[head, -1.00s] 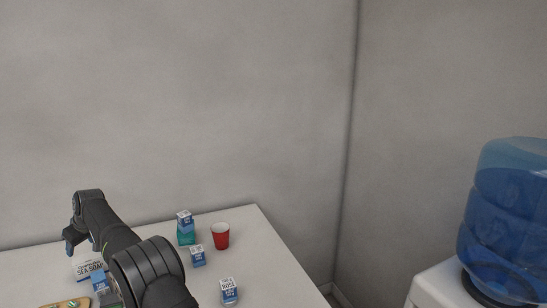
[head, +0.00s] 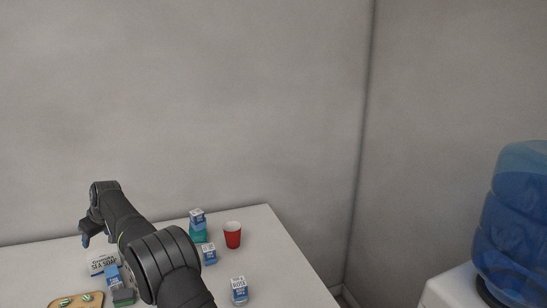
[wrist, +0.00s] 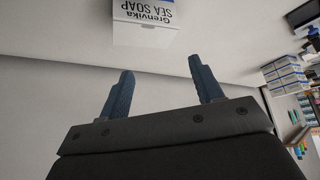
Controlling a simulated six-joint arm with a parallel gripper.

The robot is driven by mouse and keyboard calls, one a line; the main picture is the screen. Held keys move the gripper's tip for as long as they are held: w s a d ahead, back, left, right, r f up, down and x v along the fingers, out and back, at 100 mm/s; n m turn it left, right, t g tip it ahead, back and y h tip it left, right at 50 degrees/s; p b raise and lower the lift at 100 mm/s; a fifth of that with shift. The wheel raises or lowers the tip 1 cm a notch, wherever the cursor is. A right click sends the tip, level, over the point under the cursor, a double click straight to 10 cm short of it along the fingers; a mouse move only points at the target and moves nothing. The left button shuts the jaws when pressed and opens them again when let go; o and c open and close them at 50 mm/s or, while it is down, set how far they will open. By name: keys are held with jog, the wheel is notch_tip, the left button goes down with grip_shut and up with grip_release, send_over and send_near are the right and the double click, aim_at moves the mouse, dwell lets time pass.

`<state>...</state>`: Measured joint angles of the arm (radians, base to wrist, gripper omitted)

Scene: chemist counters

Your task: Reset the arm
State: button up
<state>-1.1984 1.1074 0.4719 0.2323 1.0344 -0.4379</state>
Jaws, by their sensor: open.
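My gripper (wrist: 160,64) is open, with its two blue fingers apart and nothing between them in the wrist view. In the head view my gripper (head: 87,236) hangs above the left part of the white counter, at the end of my dark arm. In the head view the box (head: 100,262) stands just below and right of my gripper, partly hidden by my arm.
A wooden tray (head: 62,301) lies at the front left. A water cooler (head: 450,290) with a blue bottle (head: 520,225) stands right, across a gap.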

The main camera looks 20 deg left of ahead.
jog(key=x, duration=0.5)
jog(key=shift+a+r, duration=0.1)
jog(key=shift+r, duration=0.2)
jog(key=w+d+r, duration=0.7)
jog(key=d+r, duration=0.2)
jog(key=r, duration=0.1)
jog(key=w+d+f+n+g+h, duration=0.1)
jog(key=w+d+f+n+g, duration=0.1)
jog(key=w+d+f+n, duration=0.2)
jog(key=w+d+f+n+g+h, duration=0.1)
jog(key=w+d+f+n, duration=0.3)
jog(key=d, duration=0.5)
jog(key=shift+w+d+f+n+g, duration=0.15)
jog(key=shift+w+d+n+g, duration=0.25)
jog(key=shift+w+g, duration=0.6)
jog(key=shift+w+a, duration=0.1)
jog(key=shift+w, duration=0.1)
